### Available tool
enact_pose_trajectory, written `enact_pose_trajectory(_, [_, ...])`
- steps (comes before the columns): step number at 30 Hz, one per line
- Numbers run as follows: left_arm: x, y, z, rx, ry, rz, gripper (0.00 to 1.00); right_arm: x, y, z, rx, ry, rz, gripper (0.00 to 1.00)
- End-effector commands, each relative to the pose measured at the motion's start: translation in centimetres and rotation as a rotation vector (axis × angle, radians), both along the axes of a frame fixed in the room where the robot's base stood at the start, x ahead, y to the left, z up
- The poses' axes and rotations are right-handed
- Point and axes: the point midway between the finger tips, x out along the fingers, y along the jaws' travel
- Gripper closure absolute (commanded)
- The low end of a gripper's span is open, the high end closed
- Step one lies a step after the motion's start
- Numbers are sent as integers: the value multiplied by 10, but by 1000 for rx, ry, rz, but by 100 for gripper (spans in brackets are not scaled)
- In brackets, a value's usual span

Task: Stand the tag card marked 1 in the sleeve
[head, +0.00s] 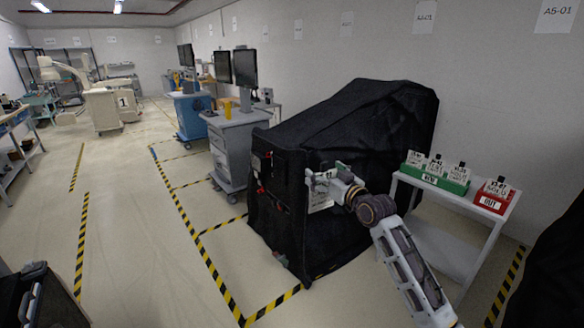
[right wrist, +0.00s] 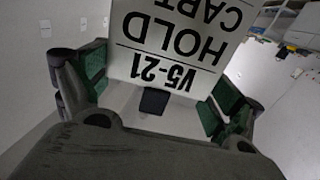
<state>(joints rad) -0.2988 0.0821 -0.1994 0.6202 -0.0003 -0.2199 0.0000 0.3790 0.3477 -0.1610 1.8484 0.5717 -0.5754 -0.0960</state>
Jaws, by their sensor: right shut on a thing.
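My right gripper (head: 338,182) is shut on a white tag card (head: 320,194), held in front of the black-covered cart (head: 355,125). In the right wrist view the card (right wrist: 175,40) appears upside down between the green-padded fingers of the gripper (right wrist: 155,90). It reads "V5-21 HOLD CART" in black; its far end is cut off by the frame. Whether the card touches the cover cannot be told. A dark panel with red details (head: 262,165) shows on the cart's near end. I cannot make out a sleeve clearly. My left gripper is not seen.
A white side table (head: 450,202) stands right of the cart. It bears a green holder (head: 434,181) with several cards and a red holder (head: 490,203) marked "OUT" with a card. Yellow-black floor tape (head: 222,290) runs left of the cart, where the floor is clear.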

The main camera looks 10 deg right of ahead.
Motion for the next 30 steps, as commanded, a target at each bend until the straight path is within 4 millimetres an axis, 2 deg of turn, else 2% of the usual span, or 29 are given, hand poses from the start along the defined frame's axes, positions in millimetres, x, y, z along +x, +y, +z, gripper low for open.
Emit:
enact_pose_trajectory(11, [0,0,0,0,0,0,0,-24,14,-58,4,5,-1,26])
enact_pose_trajectory(30, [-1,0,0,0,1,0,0,-93,22,-165,4,4,-78,26])
